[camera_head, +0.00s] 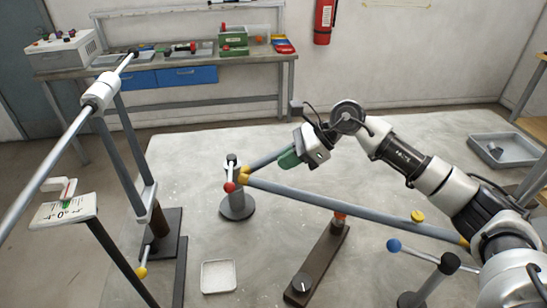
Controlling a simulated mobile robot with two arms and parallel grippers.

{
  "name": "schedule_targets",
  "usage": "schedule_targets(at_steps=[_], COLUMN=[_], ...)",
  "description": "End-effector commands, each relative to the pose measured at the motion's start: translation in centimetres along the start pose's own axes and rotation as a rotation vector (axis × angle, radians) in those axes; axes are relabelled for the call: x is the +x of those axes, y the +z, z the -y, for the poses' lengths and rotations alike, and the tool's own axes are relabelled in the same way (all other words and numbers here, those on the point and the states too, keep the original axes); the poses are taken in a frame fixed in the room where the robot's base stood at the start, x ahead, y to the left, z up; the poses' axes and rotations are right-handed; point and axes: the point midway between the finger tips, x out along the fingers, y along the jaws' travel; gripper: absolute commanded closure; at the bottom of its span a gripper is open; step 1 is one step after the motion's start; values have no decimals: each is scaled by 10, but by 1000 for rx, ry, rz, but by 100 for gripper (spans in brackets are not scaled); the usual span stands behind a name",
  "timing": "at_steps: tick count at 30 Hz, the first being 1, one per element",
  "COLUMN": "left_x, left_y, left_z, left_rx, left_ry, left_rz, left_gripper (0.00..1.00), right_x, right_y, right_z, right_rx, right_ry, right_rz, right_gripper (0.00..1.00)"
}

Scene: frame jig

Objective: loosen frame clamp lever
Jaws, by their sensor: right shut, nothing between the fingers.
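One long tube (350,209) runs from a yellow-ended joint (243,173) toward the lower right. A small lever with a red ball (230,187) sits at that joint, above a round dark stand (237,207). Other levers end in a blue ball (393,245) and a yellow ball (141,272); I cannot tell which is the clamp lever. My right gripper (304,154) is shut and empty, next to a green part (289,159) on a short tube. Its fingertips are hard to make out. My left gripper is not in view.
A workbench (150,79) stands at the back. A slanted tube with a white collar (101,91) crosses the left side.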

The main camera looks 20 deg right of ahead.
Motion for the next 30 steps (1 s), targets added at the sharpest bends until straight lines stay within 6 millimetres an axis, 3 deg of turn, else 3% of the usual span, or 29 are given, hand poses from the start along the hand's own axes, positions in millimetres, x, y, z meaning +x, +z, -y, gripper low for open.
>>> schedule_targets(at_steps=[12,19,30], left_x=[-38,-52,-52], left_y=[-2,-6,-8], left_z=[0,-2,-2], left_rx=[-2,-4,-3], left_ry=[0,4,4], left_rz=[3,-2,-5], left_gripper=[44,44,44], right_x=[83,101,106], right_y=[9,29,31], right_z=[-1,0,0], right_rx=[1,2,2], right_ry=[3,1,0], right_rz=[1,-1,-2], right_gripper=[100,100,100])
